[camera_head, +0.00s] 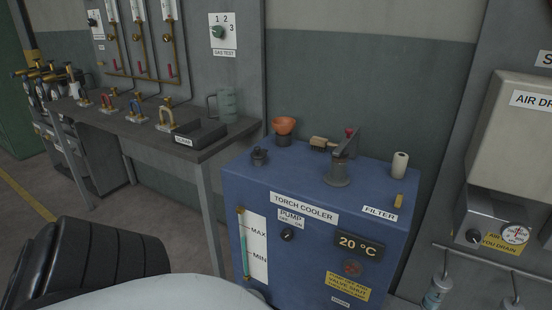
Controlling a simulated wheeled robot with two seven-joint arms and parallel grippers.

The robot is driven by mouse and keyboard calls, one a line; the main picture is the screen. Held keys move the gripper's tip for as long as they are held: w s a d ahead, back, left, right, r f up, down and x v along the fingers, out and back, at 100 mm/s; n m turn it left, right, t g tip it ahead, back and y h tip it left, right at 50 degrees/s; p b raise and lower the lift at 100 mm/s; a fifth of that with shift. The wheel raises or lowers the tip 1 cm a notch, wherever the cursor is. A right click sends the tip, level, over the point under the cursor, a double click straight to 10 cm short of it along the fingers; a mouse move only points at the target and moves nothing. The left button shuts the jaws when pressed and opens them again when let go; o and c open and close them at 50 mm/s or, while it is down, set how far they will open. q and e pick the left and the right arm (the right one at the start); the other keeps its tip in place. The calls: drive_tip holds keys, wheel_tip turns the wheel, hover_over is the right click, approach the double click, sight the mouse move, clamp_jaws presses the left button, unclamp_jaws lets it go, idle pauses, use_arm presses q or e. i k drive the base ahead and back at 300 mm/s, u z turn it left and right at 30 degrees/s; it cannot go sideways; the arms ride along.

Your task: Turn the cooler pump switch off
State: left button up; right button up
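The pump switch (288,235) is a small black round knob on the front of the blue torch cooler (222,215). It sits below a white PUMP label (291,217) with OFF on the left and ON on the right. The knob's pointer is too small to read for certain, so I cannot tell which side it is turned to. Neither of my gripper tips shows in the head view. Nothing covers the knob.
A level gauge (254,248) and a 20 °C display (358,246) flank the knob. An orange cup (284,126), a brush (322,144) and fittings stand on the cooler. A grey workbench (120,128) is left; an air dryer (515,125) hangs right.

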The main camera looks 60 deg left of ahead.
sight(288, 236)
drive_tip(key=u, duration=0.85)
drive_tip(key=i, duration=0.85)
drive_tip(key=u, duration=0.85)
